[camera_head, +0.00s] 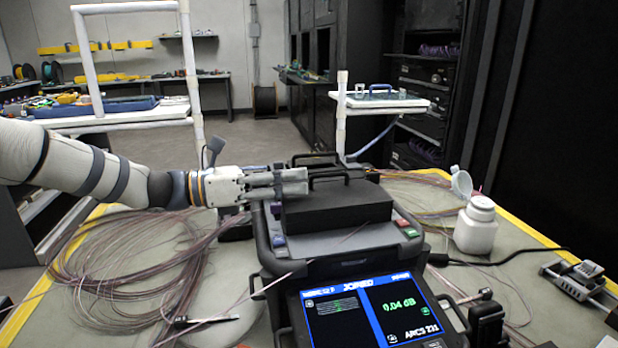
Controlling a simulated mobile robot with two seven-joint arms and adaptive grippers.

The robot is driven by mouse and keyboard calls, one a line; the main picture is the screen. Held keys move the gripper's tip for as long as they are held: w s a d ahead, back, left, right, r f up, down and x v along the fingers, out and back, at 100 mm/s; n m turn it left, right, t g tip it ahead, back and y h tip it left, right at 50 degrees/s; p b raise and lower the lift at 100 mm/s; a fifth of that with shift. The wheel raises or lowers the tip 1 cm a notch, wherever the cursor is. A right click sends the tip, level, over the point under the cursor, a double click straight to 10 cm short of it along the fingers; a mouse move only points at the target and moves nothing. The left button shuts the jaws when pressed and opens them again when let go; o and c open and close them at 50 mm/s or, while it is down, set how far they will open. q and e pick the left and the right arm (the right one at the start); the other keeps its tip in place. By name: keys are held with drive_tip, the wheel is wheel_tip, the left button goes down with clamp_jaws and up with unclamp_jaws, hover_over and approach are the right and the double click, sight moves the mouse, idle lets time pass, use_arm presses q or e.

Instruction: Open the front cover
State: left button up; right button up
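The fusion splicer (272,262) stands on the work table, with its lit screen (370,308) facing me and reading 0.04 dB. Its black front cover (345,205) looks lowered, with a dark handle (330,175) on top. A second dark handle (316,157) stands just behind it. My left gripper (305,181) reaches in from the left, its grey fingers over the left end of the cover near the handle. I cannot tell whether they touch the cover or how far apart they are. My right gripper is out of view.
Loose fibre coils (125,262) cover the table on the left. A white bottle (476,225) with its lid open stands right of the splicer. A grey metal device (580,280) sits at the right edge. A cable runs across the table on the right.

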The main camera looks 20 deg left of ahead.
sight(311, 177)
use_arm(q)
drive_tip(key=x, duration=0.3)
drive_tip(key=shift+w+d, duration=0.2)
drive_tip(key=shift+d, duration=0.05)
drive_tip(key=shift+r, duration=0.1)
clamp_jaws()
